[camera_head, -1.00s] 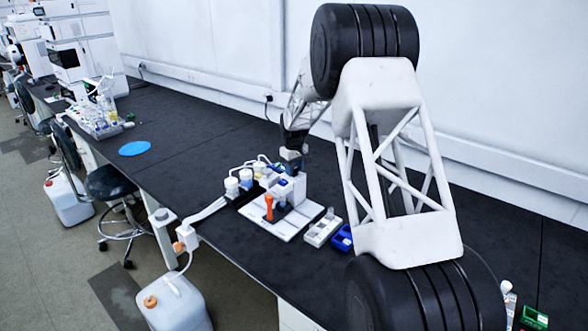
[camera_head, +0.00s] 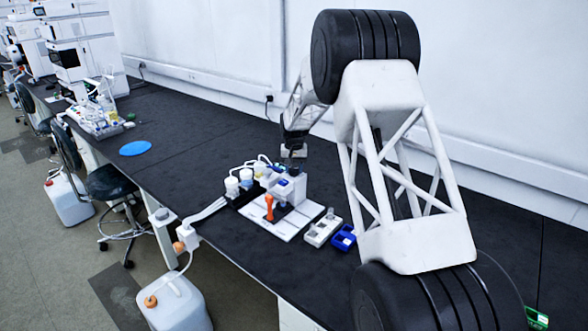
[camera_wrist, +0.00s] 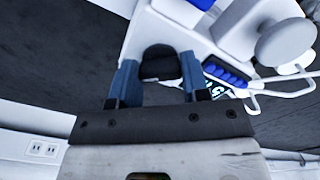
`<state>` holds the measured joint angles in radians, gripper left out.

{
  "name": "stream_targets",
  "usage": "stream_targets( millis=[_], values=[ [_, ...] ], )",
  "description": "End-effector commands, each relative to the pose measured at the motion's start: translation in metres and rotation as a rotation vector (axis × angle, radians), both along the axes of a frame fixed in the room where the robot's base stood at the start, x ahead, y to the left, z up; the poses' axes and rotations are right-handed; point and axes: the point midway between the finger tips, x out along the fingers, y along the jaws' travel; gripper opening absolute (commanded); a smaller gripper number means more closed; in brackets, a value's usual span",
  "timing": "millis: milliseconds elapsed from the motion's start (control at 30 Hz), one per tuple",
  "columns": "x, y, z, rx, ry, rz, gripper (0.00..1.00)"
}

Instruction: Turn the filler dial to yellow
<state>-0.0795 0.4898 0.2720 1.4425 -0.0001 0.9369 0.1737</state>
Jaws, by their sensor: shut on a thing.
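The filler (camera_head: 290,187) is a white and grey machine on a white base plate on the bench in the head view, with an orange-handled part (camera_head: 269,207) upright at its front. In the wrist view my gripper (camera_wrist: 158,72) has its two blue fingers on either side of a black, rounded knob (camera_wrist: 160,62), apparently the filler dial. The fingers are shut on it. In the head view my gripper (camera_head: 292,163) is at the top of the filler, small and hard to make out. No yellow mark or dial pointer can be read in either view.
White-capped bottles (camera_head: 232,186) with tubing stand left of the filler. A grey-white rack (camera_head: 322,228) and a blue tray (camera_head: 344,237) lie to its right.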

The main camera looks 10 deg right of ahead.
Motion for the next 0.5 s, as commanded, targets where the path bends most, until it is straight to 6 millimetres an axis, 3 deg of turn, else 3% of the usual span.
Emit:
stream_targets(
  millis=[400, 433, 500],
  values=[
    [-0.0004, 0.0001, 0.0006, 0.000, 0.001, -0.009, 0.19],
    [-0.0004, 0.0001, 0.0006, 0.000, 0.001, -0.009, 0.47],
    [-0.0003, 0.0001, 0.0005, 0.000, 0.001, -0.009, 0.58]
  ],
)
